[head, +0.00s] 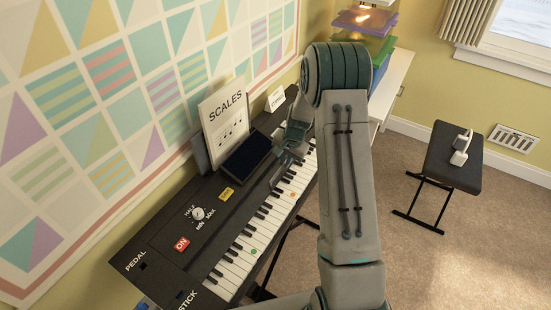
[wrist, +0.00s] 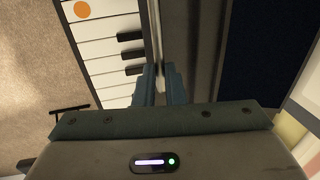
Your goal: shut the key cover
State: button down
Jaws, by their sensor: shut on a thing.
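The electric keyboard (head: 190,235) stands against the wall. Its white and black keys (head: 262,225) lie bare along the front, and they also show in the wrist view (wrist: 98,48). The key cover (wrist: 156,28) shows as a narrow pale edge along the back of the keys; it looks open. My gripper (head: 287,160) is at that back edge, near the middle of the keyboard. In the wrist view its two blue fingers (wrist: 161,72) are close together on the edge of the cover. The exact contact is partly hidden by the fingers.
A "SCALES" sheet (head: 227,125) stands behind a dark panel (head: 246,156) on the keyboard, close to my gripper. Knob (head: 198,213) and red "ON" button (head: 182,244) are at the left. A black bench (head: 448,160) with a white object stands at right. Carpet (head: 400,240) is open.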

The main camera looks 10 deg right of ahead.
jog(key=s+d+b, duration=0.2)
jog(key=s+d, duration=0.4)
jog(key=d, duration=0.1)
jog(key=shift+s+b, duration=0.3)
jog(key=shift+s, duration=0.1)
jog(key=c, duration=1.6)
grip_release()
jog(key=shift+o, duration=0.5)
jog(key=shift+s+d, duration=0.15)
jog(key=shift+a, duration=0.2)
notch_tip(320, 180, up, 14)
jog(key=s+d, duration=0.1)
jog(key=d, duration=0.1)
jog(key=shift+s+f+b, duration=0.2)
jog(key=shift+s+b, duration=0.2)
jog(key=shift+b, duration=0.05)
